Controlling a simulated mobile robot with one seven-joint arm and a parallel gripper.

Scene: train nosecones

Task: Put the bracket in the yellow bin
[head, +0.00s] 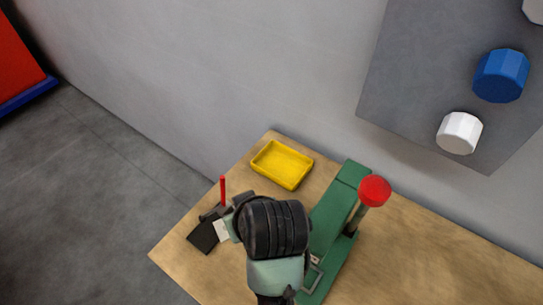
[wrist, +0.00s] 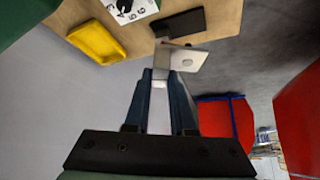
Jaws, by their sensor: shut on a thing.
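The bracket (wrist: 188,60) is a light grey bent metal plate with a hole, between the fingertips in the wrist view. My gripper (wrist: 162,80) is shut on it. In the head view a pale piece, likely the bracket (head: 222,230), shows left of my dark wrist, which hides most of the gripper. The yellow bin (head: 282,165) is a shallow open tray at the back corner of the wooden table; the part of its inside that shows looks empty. It also appears at upper left in the wrist view (wrist: 97,42), apart from the bracket.
A green press (head: 335,215) with a red-knobbed lever (head: 374,190) stands right of the bin. A black flat block (head: 203,236) and an upright red rod (head: 223,190) are near the table's left edge. A grey wall panel with knobs (head: 460,133) is at right.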

